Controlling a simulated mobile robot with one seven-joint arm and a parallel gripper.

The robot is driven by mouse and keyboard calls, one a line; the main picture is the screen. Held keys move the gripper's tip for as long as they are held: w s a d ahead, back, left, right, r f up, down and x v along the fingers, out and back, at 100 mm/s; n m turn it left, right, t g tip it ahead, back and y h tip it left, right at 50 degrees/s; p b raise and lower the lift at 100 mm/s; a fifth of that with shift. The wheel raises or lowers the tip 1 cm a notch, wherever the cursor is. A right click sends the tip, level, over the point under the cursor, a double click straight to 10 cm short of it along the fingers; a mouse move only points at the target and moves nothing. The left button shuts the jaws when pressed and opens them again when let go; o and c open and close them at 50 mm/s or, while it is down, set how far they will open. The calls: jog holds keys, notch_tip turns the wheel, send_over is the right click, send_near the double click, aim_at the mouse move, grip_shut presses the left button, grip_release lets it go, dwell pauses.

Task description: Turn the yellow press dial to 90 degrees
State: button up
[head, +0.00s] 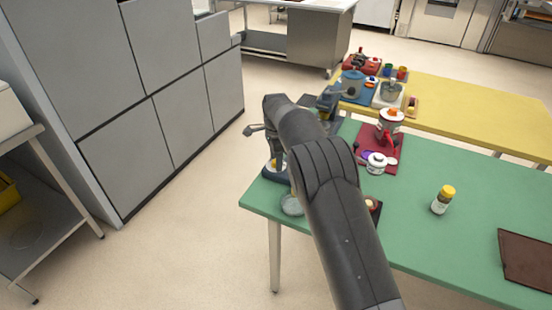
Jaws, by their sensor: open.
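My dark grey arm crosses the middle of the head view, and its wrist bends over the left end of the green table (420,180). My gripper does not show; the arm hides it. Beside and below the wrist is a partly hidden device with a dark blue-grey base (272,174) and a pale part with a small yellow-orange patch above it. A grey lever-like part (253,129) sticks out to the left there. I cannot make out a yellow dial or its angle, nor whether my gripper touches anything.
A yellow-capped jar (443,199), a brown mat (526,261) and a red mat (391,147) with a red-and-white pot (389,122) lie on the green table. A glass bowl (292,205) is close to my arm. Grey cabinets (130,150) stand left across clear floor.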

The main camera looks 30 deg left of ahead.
notch_tip(320, 180, up, 11)
dwell(0.5)
jog(key=shift+f, duration=0.15)
notch_tip(320, 180, down, 11)
jog(key=n, duration=1.7)
jog(key=shift+c, duration=0.5)
